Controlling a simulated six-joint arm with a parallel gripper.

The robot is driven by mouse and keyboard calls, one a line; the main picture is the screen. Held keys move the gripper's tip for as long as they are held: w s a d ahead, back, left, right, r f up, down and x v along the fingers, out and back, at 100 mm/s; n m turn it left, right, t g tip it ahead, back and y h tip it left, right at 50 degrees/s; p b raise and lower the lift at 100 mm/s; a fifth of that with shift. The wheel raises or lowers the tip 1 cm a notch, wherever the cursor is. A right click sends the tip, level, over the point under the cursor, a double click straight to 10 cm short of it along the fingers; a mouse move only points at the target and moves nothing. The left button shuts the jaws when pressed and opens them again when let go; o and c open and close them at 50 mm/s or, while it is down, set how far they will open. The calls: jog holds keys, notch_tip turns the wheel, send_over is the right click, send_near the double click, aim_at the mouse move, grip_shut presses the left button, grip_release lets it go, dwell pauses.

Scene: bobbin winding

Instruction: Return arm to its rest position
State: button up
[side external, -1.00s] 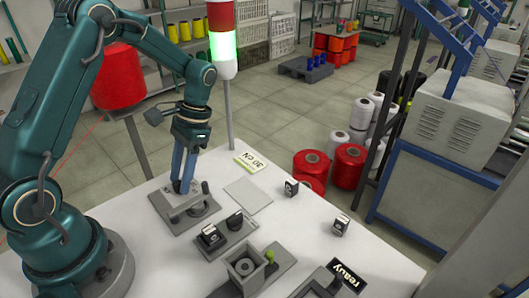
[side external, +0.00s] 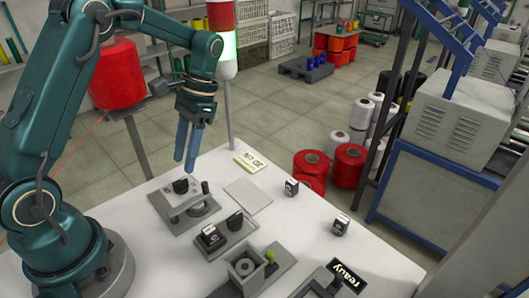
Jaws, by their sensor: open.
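My gripper (side external: 184,163) is raised above the table's back left part, with its two blue fingers pointing down. The fingers are apart and nothing shows between them. Below it is a grey fixture plate (side external: 170,216) with a handle and a round base. A small black piece (side external: 181,186) sits upright at that fixture, apart from the fingertips.
A signal tower (side external: 224,60) and red spool (side external: 118,75) stand behind.

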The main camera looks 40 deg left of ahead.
jog(key=shift+w+d+r, duration=0.1)
jog(key=shift+w+r, duration=0.05)
jog(key=shift+r, duration=0.25)
jog(key=s+d+r+t, duration=0.7)
jog(key=r+t, duration=0.1)
jog(key=r, duration=0.3)
jog(key=s+d+f+t, duration=0.2)
jog(key=shift+s+d+f+n, duration=0.2)
jog(key=shift+s+f+n, duration=0.15)
jog(key=shift+f+n, duration=0.05)
